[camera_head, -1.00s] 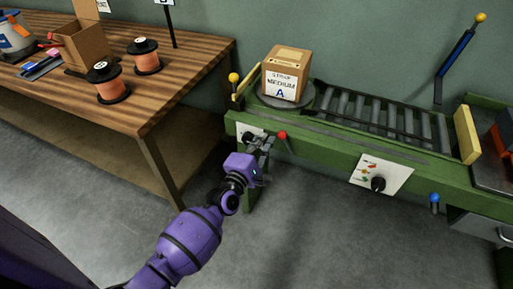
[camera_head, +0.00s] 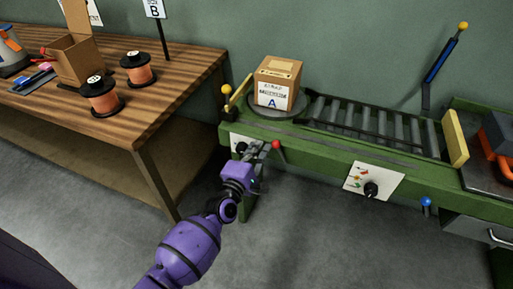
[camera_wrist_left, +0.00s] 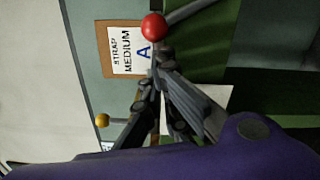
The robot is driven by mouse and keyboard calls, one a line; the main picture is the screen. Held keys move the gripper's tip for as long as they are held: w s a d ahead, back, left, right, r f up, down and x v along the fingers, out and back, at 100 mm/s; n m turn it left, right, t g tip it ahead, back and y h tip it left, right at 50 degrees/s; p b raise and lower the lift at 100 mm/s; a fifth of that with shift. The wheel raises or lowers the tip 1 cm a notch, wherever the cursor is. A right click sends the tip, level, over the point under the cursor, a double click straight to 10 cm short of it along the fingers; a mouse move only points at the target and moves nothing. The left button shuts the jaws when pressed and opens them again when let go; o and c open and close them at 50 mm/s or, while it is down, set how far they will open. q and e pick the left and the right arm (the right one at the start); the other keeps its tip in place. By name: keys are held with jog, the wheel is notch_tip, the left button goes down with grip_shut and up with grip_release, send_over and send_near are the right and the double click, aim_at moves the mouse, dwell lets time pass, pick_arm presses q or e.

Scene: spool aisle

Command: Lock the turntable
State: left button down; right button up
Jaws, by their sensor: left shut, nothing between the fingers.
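The turntable (camera_head: 271,115) is a round grey disc at the left end of the green conveyor bench. A cardboard box (camera_head: 276,84) labelled "STRAP MEDIUM A" sits on it and hides most of it. A lever with a red ball (camera_head: 277,145) sticks out of the bench front below the turntable. My left gripper (camera_head: 265,148) is shut and empty just left of the red ball. In the left wrist view the red ball (camera_wrist_left: 153,26) is just beyond the closed fingertips (camera_wrist_left: 158,72); I cannot tell whether they touch. My right gripper is not in view.
A white panel with a black knob (camera_head: 241,147) is partly behind my left gripper. A yellow-ball lever (camera_head: 227,90) stands left of the turntable. Rollers (camera_head: 365,116) run right. Another knob panel (camera_head: 371,189) and a blue-ball lever (camera_head: 426,202) are on the front. A wooden table (camera_head: 185,80) stands left.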

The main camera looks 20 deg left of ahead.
aim_at(276, 142)
pick_arm(q)
jog(key=shift+d+r, duration=0.1)
jog(key=shift+r, duration=0.05)
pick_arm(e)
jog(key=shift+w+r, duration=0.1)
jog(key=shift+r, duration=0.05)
pick_arm(q)
jog(key=d+r+m+p, duration=0.1)
jog(key=d+m+p, duration=0.1)
jog(key=d+r+m+p, duration=0.1)
jog(key=r+m+p, duration=0.1)
jog(key=d+r+m+p, duration=0.1)
jog(key=d+m+p, duration=0.1)
jog(key=m, duration=0.1)
jog(key=shift+d+r, duration=0.25)
jog(key=shift+d, duration=0.1)
jog(key=shift+m, duration=0.7)
jog(key=shift+s+d, duration=0.15)
jog(key=shift+d, duration=1.9)
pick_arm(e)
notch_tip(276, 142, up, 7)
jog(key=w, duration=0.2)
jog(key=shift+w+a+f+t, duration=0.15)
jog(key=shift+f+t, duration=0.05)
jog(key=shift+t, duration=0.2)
pick_arm(q)
jog(key=shift+s+f+g, duration=0.1)
jog(key=shift+g, duration=0.2)
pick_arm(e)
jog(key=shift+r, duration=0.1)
